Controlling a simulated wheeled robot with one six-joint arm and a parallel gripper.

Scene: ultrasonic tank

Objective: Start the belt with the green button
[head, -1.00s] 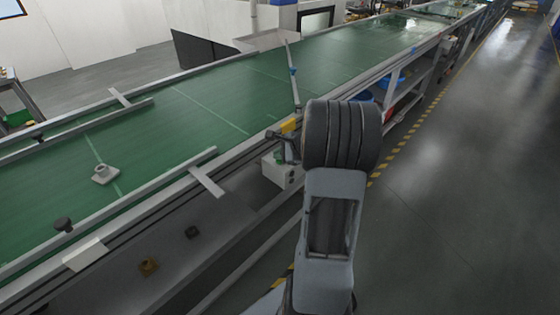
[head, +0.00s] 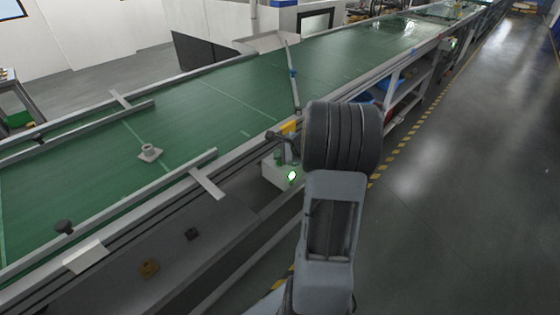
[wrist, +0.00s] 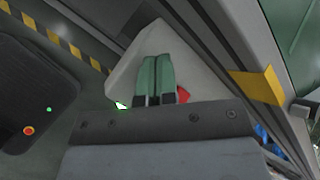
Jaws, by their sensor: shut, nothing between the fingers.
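The green button (head: 291,176) glows on the front of a pale control box (head: 275,172) at the belt's near side. In the wrist view the lit green button (wrist: 121,105) shows left of my fingers, partly hidden, and a red button (wrist: 183,95) peeks out on their right. My gripper (wrist: 155,66) is shut and empty, its two greenish fingers together in front of the control box face. Whether the fingertips touch the box cannot be told. The green conveyor belt (head: 220,105) carries a small grey flanged part (head: 150,152).
Metal guide rails (head: 150,200) run along the belt's near edge, with a bracket sticking out. A yellow piece (head: 288,127) sits on the rail above the box. Shelves with blue bins stand under the belt farther on. The grey floor (head: 460,180) at right is clear.

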